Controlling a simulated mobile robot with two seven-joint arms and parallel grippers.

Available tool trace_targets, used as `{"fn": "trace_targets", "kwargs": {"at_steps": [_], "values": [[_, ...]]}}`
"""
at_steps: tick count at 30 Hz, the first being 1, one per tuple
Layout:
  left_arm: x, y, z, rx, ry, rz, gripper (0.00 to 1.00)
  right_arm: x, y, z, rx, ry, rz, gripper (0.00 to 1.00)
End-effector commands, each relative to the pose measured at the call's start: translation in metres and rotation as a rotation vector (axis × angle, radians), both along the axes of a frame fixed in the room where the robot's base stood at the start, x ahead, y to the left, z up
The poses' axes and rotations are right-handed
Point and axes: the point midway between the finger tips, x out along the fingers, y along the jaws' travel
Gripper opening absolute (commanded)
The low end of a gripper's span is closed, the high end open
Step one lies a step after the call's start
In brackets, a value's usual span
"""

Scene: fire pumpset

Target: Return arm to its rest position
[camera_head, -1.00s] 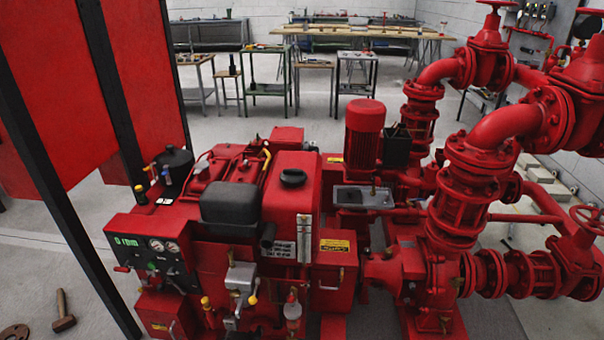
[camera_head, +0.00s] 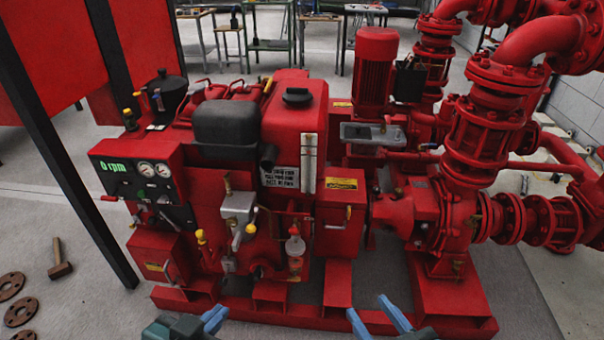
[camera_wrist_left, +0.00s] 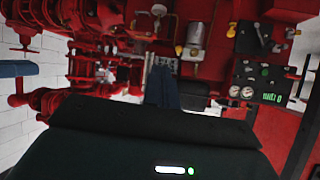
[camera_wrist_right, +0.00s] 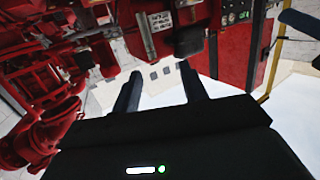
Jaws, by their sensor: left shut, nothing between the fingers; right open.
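My left gripper (camera_head: 215,316) is at the bottom edge of the head view, in front of the pumpset's red base frame (camera_head: 281,318). Its blue fingers are shut together and empty, as the left wrist view also shows (camera_wrist_left: 160,85). My right gripper (camera_head: 370,308) is at the bottom edge, right of the left one. Its two fingers are apart with nothing between them, also in the right wrist view (camera_wrist_right: 160,85). Most of both arms is outside the head view. Neither gripper visibly touches the pumpset.
The red pumpset fills the middle, with a gauge panel (camera_head: 140,180) reading 0 rpm, a red motor (camera_head: 375,75) and large pipes (camera_head: 490,140) at right. A black post (camera_head: 62,165) stands at left. A hammer (camera_head: 60,260) and rusty flanges (camera_head: 12,288) lie on the floor at lower left.

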Motion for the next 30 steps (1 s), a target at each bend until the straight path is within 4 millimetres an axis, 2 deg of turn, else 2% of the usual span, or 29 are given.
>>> {"fn": "trace_targets", "kwargs": {"at_steps": [1, 9, 18, 19, 20, 30], "values": [[0.004, -0.008, -0.028, -0.022, -0.076, -0.025, 0.0, 0.0, 0.002, -0.025, 0.007, -0.045, 0.011, 0.43], [0.005, -0.04, -0.033, -0.158, -0.433, -0.123, 0.0, -0.003, 0.011, -0.038, 0.04, -0.232, 0.05, 0.43], [-0.012, -0.057, -0.038, -0.274, -0.688, -0.19, 0.0, -0.012, 0.017, -0.049, 0.07, -0.368, 0.079, 0.43], [-0.01, -0.056, -0.016, -0.266, -0.668, -0.183, 0.0, -0.01, 0.016, -0.028, 0.064, -0.348, 0.074, 0.43], [-0.008, -0.055, -0.012, -0.26, -0.652, -0.178, 0.0, -0.009, 0.015, -0.023, 0.059, -0.333, 0.071, 0.43], [0.002, -0.046, 0.015, -0.206, -0.491, -0.13, 0.0, 0.001, 0.007, 0.003, 0.005, -0.17, 0.031, 0.43]]}}
